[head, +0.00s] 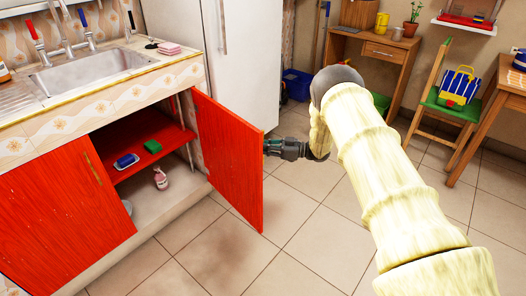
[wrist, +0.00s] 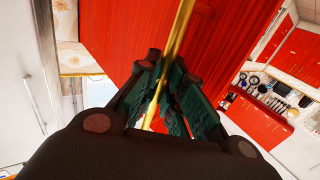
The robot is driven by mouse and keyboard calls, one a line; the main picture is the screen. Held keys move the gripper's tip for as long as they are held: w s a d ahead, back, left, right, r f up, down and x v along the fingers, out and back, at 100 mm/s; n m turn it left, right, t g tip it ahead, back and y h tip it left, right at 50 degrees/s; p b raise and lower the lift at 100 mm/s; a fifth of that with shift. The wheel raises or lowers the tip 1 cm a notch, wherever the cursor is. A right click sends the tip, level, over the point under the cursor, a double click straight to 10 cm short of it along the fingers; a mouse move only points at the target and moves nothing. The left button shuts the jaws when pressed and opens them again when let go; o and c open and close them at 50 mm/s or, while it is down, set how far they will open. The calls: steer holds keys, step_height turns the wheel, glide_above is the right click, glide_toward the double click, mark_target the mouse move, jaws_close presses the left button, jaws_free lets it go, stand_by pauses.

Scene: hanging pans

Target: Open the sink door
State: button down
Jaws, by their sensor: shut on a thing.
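The red sink door (head: 228,152) stands swung well out from the cabinet under the sink (head: 95,75). Its hinged edge is at the cabinet's right side, and the inside shelf shows. My gripper (head: 271,148) is at the door's outer face, near its free edge. In the wrist view the gripper (wrist: 160,100) is shut on the door's long gold handle (wrist: 181,30), which runs between the fingers in front of the red door (wrist: 120,35). In the head view the handle on this door is hidden behind the panel.
The left red door (head: 60,215) is closed. Inside the cabinet are a blue sponge (head: 126,160), a green sponge (head: 153,146) and a pink bottle (head: 161,180). A white fridge (head: 238,60) stands behind the open door. Tiled floor (head: 300,225) in front is clear.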

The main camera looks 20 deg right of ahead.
stand_by(0.3)
steer(key=c, duration=1.5)
jaws_free()
steer(key=shift+w, duration=0.1)
steer(key=v, duration=1.2)
steer(key=shift+f, duration=0.1)
